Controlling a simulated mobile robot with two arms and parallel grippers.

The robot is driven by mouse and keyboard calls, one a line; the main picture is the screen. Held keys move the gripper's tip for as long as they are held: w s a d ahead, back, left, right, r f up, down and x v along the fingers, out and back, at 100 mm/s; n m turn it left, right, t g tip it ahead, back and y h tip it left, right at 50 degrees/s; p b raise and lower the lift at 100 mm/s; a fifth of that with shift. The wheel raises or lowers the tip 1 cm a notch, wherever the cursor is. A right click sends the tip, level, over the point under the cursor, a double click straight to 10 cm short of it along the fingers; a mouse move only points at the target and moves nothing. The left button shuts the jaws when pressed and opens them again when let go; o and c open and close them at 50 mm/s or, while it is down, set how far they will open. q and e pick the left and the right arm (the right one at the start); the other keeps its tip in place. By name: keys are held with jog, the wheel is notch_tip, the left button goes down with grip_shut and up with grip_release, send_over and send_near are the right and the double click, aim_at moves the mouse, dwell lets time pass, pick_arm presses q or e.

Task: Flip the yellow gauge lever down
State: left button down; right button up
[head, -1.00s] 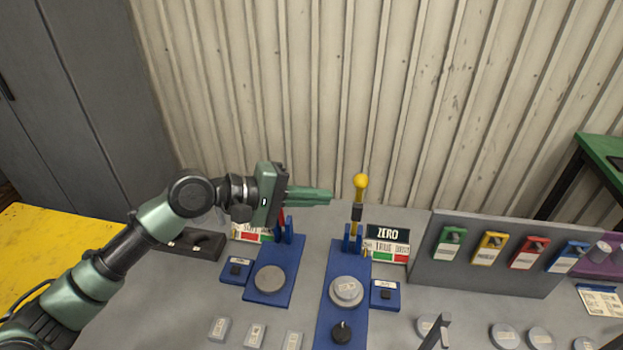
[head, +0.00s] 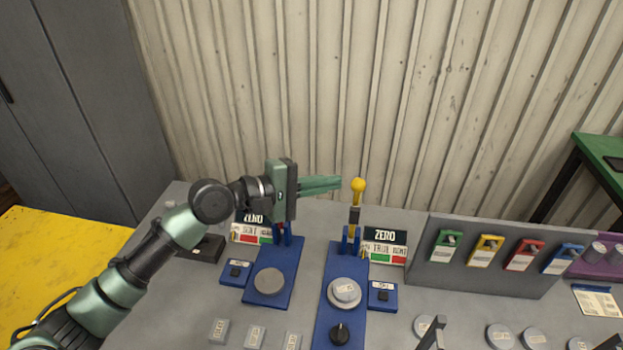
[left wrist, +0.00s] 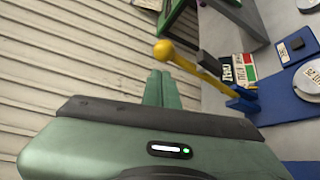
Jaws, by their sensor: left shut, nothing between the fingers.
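The yellow gauge lever (head: 355,208) stands upright on the right blue gauge base (head: 330,270), with a yellow ball on top and a dark band lower on its shaft. My left gripper (head: 340,184) is shut and empty. Its fingertips point right and end just left of the yellow ball, with a small gap showing. In the left wrist view the lever (left wrist: 190,64) runs from its ball down to the blue base, right of my shut fingertips (left wrist: 160,76). My right gripper is not identifiable in view.
A second blue gauge base (head: 290,262) with a red lever, partly hidden, stands at left. ZERO signs (head: 385,245) stand behind both bases. A grey rack (head: 425,258) with coloured tags is at right. A corrugated wall (head: 420,100) rises behind the grey table.

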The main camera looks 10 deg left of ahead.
pick_arm(q)
jog(key=x, duration=0.3)
jog(key=shift+w+d+f+p, duration=0.1)
jog(key=shift+w+d+p, duration=0.1)
jog(key=shift+d+p, duration=0.1)
jog(key=s+f+m+t+h+b, duration=0.2)
jog(key=s+f+m+b, duration=0.2)
jog(key=s+f+b, duration=0.9)
jog(key=s+b, duration=0.3)
jog(key=shift+s+f+m+h+b, duration=0.2)
jog(key=shift+m+h+b, duration=0.1)
jog(key=shift+h+b, duration=0.1)
dwell(0.3)
